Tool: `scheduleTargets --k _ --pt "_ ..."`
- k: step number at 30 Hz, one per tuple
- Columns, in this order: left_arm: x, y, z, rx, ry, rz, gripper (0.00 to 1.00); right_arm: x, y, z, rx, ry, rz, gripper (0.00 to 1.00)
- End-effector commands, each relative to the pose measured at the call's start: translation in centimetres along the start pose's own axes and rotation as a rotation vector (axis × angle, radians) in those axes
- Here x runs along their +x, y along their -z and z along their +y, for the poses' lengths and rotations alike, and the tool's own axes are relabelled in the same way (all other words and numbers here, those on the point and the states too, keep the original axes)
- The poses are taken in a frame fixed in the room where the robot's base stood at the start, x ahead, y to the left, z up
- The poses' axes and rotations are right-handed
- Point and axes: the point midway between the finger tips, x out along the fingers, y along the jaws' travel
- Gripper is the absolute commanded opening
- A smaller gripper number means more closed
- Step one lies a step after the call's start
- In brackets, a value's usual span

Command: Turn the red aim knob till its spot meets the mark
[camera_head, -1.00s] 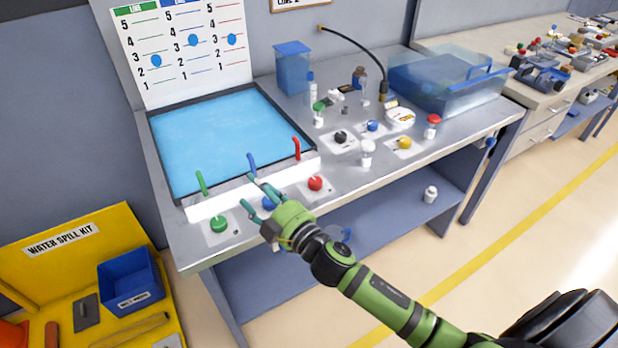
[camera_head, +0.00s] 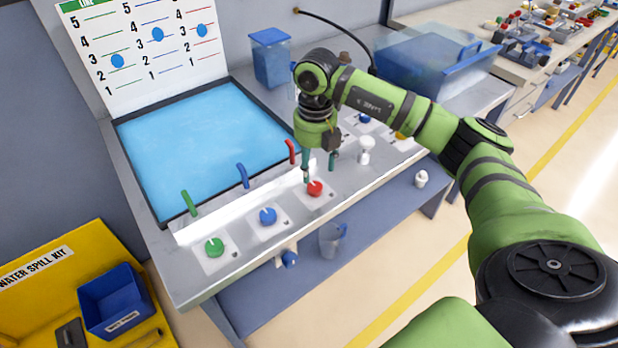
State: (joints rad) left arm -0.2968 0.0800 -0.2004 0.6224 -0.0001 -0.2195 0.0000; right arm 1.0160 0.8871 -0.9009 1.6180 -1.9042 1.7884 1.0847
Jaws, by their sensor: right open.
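The red aim knob (camera_head: 315,188) sits on a pale square plate at the right end of a row along the table's front edge. My right gripper (camera_head: 320,175) points down just above and behind it. Its two fingers are apart, one toward the left of the knob and one toward the right, with nothing between them that I can see. I cannot tell if a finger touches the knob. A red bent nozzle (camera_head: 291,151) stands at the tray edge behind the knob. My left gripper is out of view.
A blue knob (camera_head: 267,216) and a green knob (camera_head: 214,247) stand to the left. The blue water tray (camera_head: 205,145) lies behind, below a chart board (camera_head: 140,45). A yellow spill kit (camera_head: 60,255) is at lower left.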

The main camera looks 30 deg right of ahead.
Motion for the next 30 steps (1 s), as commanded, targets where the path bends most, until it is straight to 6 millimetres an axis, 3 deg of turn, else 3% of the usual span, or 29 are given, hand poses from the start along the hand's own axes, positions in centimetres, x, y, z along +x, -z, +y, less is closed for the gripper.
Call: scheduleTargets --k 15,25,26,30 --pt "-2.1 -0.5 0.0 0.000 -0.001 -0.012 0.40 6.2 0.0 -0.3 0.004 0.010 0.002 0.60" --pt "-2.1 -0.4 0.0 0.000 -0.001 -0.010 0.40 7.0 0.0 -0.3 0.002 0.009 0.000 0.60" --pt "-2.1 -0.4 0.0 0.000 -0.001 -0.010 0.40 7.0 0.0 -0.2 0.002 0.009 0.000 0.56" --pt "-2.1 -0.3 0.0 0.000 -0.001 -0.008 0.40 6.9 0.0 -0.2 0.002 0.009 0.000 0.04"
